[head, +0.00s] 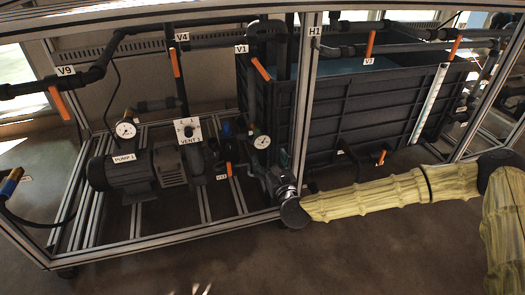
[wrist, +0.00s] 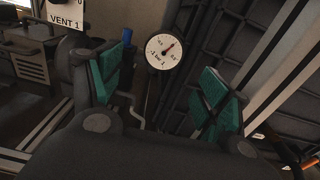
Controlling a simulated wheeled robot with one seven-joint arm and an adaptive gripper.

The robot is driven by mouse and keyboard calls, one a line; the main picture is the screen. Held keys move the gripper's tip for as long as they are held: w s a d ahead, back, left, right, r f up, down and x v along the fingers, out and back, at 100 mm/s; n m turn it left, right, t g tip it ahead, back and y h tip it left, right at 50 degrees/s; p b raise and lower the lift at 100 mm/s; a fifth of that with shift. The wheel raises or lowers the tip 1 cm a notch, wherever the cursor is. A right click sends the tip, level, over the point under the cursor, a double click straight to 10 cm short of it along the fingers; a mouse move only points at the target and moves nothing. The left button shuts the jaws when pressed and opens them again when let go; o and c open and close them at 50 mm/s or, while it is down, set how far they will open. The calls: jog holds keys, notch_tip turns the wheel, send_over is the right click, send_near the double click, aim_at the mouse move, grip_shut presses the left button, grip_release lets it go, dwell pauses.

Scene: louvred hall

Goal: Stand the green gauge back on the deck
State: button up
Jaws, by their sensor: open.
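A round gauge (head: 262,142) with a white dial stands right of centre on the pump frame in the head view. My gripper (head: 276,170) reaches in from the right, just below and right of this gauge. In the wrist view my gripper (wrist: 168,82) is open, its green pads either side of the gauge's lower part, apart from it. The stem's foot is hidden.
A second white gauge (head: 125,129) stands above the pump (head: 123,168). The VENT 1 sign (head: 188,131) is left of the nearer gauge. A black tank (head: 358,118) stands behind my arm. A metal post (head: 304,100) rises close to my gripper. Orange valve handles hang around.

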aim_at(263, 142)
jog(key=shift+d+b+x, duration=0.15)
jog(key=shift+b+x, duration=0.4)
jog(key=shift+x, duration=2)
jog(key=shift+d+b+x, duration=0.15)
jog(key=shift+b+x, duration=0.35)
jog(key=shift+x, duration=2.05)
jog(key=shift+w+r, duration=0.15)
grip_shut()
jog(key=v, duration=0.7)
